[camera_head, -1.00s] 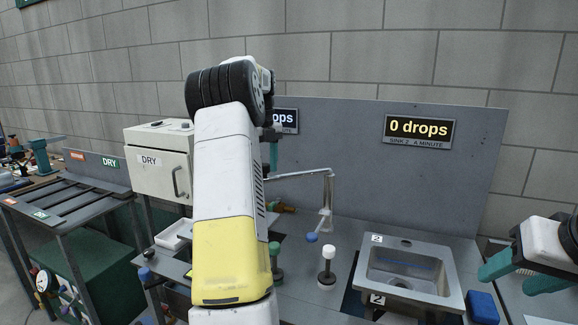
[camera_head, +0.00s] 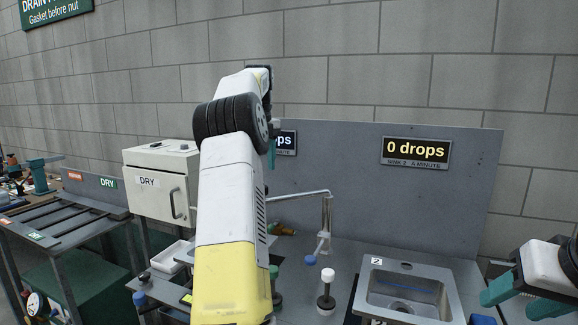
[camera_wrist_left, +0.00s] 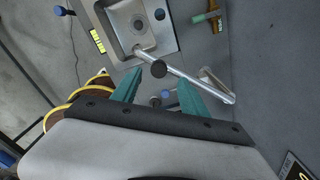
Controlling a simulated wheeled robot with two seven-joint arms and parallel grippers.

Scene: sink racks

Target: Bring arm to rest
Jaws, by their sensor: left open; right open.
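My left arm rises through the middle of the head view. Its gripper is mostly hidden behind the arm, with one teal finger (camera_head: 271,153) showing in front of the grey back panel. In the left wrist view the left gripper (camera_wrist_left: 159,90) is open, its two teal fingers apart with nothing held between them. It hangs above the sink bench, with a faucet pipe (camera_wrist_left: 190,75) beyond the fingers. My right gripper (camera_head: 513,300) is at the right edge of the head view, open and empty, beside the sink marked 2.
Sink 2 (camera_head: 408,296) is at lower right, beside a white-topped post (camera_head: 327,290). A faucet (camera_head: 325,225) stands before the back panel (camera_head: 345,165). The DRY cabinet (camera_head: 160,188) and a slatted rack (camera_head: 60,218) are at left. A steel sink (camera_wrist_left: 137,27) shows in the wrist view.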

